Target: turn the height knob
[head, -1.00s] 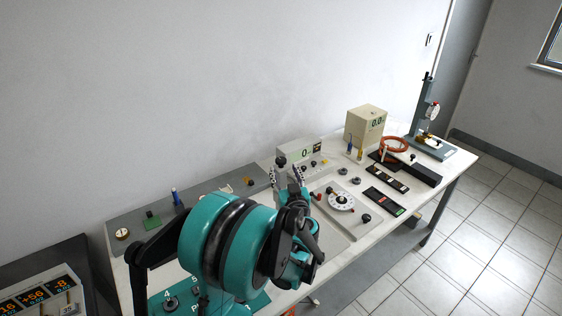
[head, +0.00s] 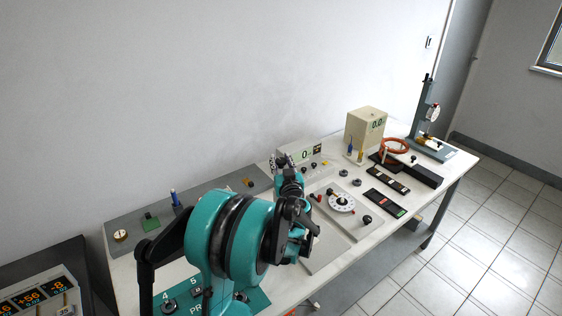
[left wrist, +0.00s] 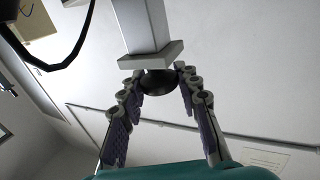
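In the left wrist view a round black knob (left wrist: 157,84) sits at the end of a grey square post with a wider plate. The two fingers of my left gripper (left wrist: 159,76) stand apart, one on each side of the knob, with their tips close to it. I cannot tell whether they touch it. In the head view the left gripper (head: 284,160) is at the front of a pale box with a display (head: 305,155), and it hides the knob there. My right gripper is not in view.
A white dial (head: 341,202) on a plate lies right of the left arm, with a black knob (head: 367,220) nearby. A beige box (head: 366,127), an orange ring (head: 394,146) and a gauge stand (head: 431,115) are farther right. A grey panel (head: 220,190) runs along the wall.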

